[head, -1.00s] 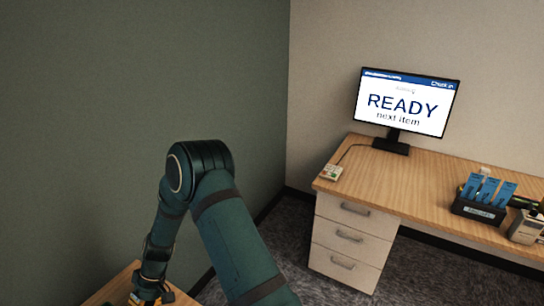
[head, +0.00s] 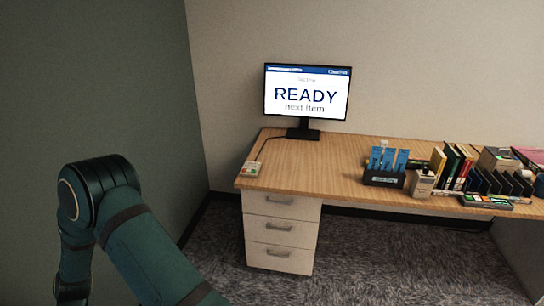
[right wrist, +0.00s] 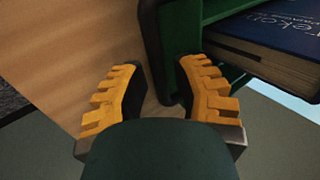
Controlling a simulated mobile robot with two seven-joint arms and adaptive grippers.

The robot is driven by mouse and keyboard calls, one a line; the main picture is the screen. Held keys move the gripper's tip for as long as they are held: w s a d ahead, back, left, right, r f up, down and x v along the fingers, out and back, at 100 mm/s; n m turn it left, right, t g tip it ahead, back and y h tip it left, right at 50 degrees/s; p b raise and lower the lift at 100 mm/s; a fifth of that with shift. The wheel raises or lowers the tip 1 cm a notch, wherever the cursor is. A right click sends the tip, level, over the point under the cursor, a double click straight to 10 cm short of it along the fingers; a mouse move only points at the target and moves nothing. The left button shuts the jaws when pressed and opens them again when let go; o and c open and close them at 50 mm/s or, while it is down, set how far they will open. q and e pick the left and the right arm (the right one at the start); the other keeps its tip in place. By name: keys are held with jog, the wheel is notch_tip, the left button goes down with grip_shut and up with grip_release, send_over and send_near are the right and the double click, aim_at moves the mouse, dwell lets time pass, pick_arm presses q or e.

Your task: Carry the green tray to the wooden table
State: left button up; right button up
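In the right wrist view, a green tray wall (right wrist: 181,35) runs down between the orange-padded fingers of my right gripper (right wrist: 162,92). The fingers are apart, with bare wood showing between the left finger and the wall. The wall is close to the right finger; I cannot tell if they touch. A dark blue book (right wrist: 285,25) lies within the green tray, which is mostly cut off. A wooden surface (right wrist: 75,45) shows beside the tray. In the head view neither the tray nor a gripper shows; my left arm runs out at the bottom left.
A wood-topped desk (head: 320,160) with white drawers stands against the back wall. It bears a monitor (head: 307,93), a small keypad (head: 252,168), a dark holder with blue cards (head: 385,180) and several books (head: 455,165). Grey carpet (head: 370,260) in front is clear.

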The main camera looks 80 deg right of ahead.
jog(key=v, duration=1.3)
dwell(1.2)
jog(key=shift+r, duration=0.15)
notch_tip(320, 180, up, 5)
jog(key=shift+f, duration=0.15)
dwell(0.7)
jog(key=shift+s, duration=0.1)
dwell(0.5)
